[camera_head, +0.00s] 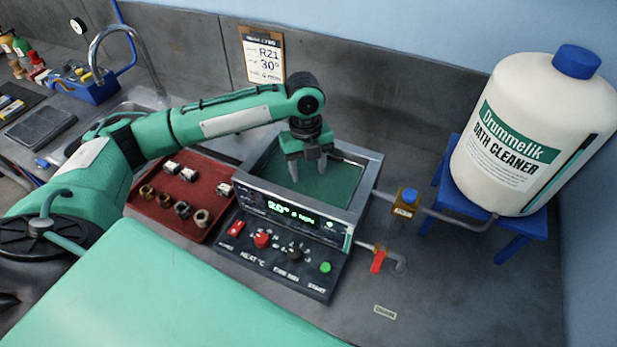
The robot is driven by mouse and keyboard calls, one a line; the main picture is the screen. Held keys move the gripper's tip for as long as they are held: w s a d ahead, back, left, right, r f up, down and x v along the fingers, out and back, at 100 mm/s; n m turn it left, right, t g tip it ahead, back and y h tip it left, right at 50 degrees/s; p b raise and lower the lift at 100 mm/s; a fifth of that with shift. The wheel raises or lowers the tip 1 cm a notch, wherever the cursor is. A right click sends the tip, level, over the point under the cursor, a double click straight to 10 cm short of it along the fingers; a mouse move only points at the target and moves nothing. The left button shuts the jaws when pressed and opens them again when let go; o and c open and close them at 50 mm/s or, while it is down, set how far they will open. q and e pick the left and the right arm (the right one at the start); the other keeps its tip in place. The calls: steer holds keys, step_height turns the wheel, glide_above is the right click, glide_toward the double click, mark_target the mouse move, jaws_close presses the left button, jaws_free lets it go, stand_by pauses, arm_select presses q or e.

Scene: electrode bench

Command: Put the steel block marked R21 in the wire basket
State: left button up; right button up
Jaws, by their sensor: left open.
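My left gripper (308,172) is open and empty, pointing down over the open bath (352,208), which has a green interior. Its fingertips overlap the green area, and I cannot tell how high they are above it. Small metal blocks with pale tops, one of them here (188,174), sit on the red tray (160,222) left of the bath. Their marks are too small to read, so I cannot tell which is R21. I cannot make out a wire basket. My right gripper is not in view.
Several brass and dark ring-shaped pieces (183,209) are on the tray. The control panel (285,252) is at the bath's front. A clipboard (263,55) reads R21 and 30°. A large cleaner bottle (530,130) stands on a blue stand (533,226). Valves and pipes (405,203) lie between.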

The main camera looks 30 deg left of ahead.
mark_target(307, 177)
arm_select(q)
step_height(307, 177, up, 9)
steer(key=b, duration=0.2)
steer(key=shift+w+a, duration=0.35)
steer(key=shift+w, duration=0.05)
